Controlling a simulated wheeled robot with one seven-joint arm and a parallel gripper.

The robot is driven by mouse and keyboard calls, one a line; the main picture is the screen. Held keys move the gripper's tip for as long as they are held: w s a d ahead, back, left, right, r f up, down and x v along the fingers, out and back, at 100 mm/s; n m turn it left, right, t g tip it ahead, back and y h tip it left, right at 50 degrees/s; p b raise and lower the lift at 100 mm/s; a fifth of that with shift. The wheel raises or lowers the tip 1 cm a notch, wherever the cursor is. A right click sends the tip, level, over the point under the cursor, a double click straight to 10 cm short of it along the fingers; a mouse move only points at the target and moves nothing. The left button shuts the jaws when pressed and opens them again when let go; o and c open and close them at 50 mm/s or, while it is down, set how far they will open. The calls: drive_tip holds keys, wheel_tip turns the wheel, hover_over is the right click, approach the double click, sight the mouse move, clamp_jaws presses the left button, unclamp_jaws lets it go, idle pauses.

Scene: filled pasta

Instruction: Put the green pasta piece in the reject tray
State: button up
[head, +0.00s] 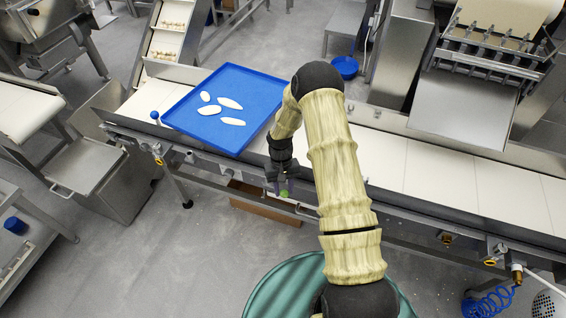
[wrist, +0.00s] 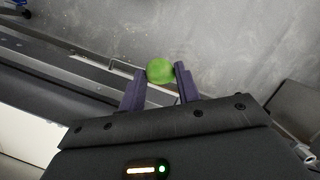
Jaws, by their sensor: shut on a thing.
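The green pasta piece (wrist: 160,71) is round and sits between the two purple fingertips of my gripper (wrist: 161,76) in the wrist view. In the head view my gripper (head: 279,187) points down beside the front edge of the conveyor, with the green piece showing small at its tips (head: 284,194). The gripper is shut on the piece and holds it in the air. Below and behind it is a low brown-sided box with a pale top (head: 262,207), partly hidden; I cannot tell whether it is the reject tray.
A large blue tray (head: 255,88) lies on the conveyor at the left, holding several white pieces with free room around them. The pale conveyor belt (head: 440,175) runs right and is clear. My arm hides part of the belt. A metal rail runs along the front edge.

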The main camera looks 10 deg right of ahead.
drive_tip(key=s+x, duration=0.2)
drive_tip(key=x, duration=1)
drive_tip(key=shift+s+d, duration=0.25)
drive_tip(key=shift+s, duration=0.2)
drive_tip(key=shift+w+a+r, duration=0.1)
